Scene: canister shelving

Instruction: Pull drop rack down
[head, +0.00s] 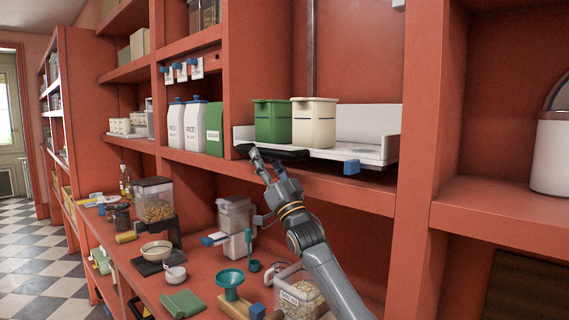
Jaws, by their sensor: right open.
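The drop rack (372,152) is a white tray with a raised back, set in a red shelf bay. It holds a green canister (272,122) and a cream canister (313,123), both upright. A black bar (290,154), which looks like its handle, runs along the front left edge, and a blue block (351,167) sits at the front right. My right gripper (262,162) is open at the left end of the black bar, just in front of and below it. I cannot tell whether the fingers touch the bar. My left gripper is not in view.
Below, the red counter is crowded with a clear grain container (154,204), a teal funnel (231,284) and a clear bin (299,294). White rice cartons (195,127) stand left of the rack. A red upright (428,130) stands right of it.

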